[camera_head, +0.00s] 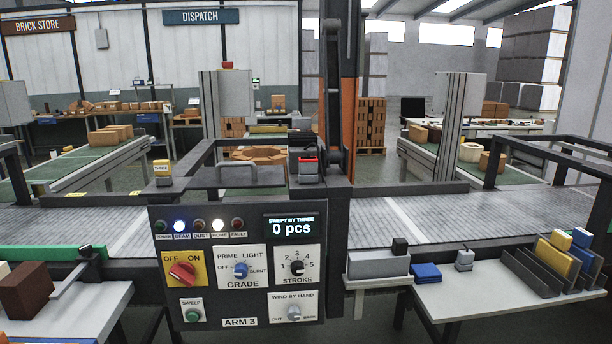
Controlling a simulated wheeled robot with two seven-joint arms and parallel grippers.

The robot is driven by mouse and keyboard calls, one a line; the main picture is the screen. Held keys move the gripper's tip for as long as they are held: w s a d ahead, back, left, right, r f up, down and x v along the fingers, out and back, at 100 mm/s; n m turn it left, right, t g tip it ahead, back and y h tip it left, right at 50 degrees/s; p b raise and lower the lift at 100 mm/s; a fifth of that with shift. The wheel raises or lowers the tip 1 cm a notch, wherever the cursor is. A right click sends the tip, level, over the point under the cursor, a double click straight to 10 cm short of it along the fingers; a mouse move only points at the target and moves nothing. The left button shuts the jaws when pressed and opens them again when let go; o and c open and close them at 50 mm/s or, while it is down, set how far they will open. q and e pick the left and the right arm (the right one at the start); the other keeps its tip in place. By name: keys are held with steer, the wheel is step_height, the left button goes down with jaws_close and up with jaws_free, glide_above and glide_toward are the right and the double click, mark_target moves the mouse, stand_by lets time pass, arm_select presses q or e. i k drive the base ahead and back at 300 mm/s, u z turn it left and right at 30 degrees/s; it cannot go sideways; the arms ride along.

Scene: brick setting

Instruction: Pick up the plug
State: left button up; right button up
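I cannot tell for certain which thing is the plug. A small grey piece with a narrower top (464,260) stands on the right white table (470,310), right of a flat blue block (426,273); it could be the plug. A small black block (400,246) sits at the back right of a grey box (378,264), left of the blue block. A yellow-topped piece marked THREE (162,172) and a red-topped grey piece (308,168) stand on the dark machine frame. Neither of my grippers shows in this view.
A control panel (240,262) with knobs stands front centre; its display reads 0 pcs. A conveyor (400,216) runs across behind it. A dark rack (545,270) holds yellow and blue pieces at right. A brown brick (28,290) lies on the left table (75,312).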

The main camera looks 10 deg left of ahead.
mark_target(308, 166)
steer(key=k, duration=1.05)
steer(key=u, duration=0.7)
steer(key=i, duration=1.55)
steer(key=z, duration=0.75)
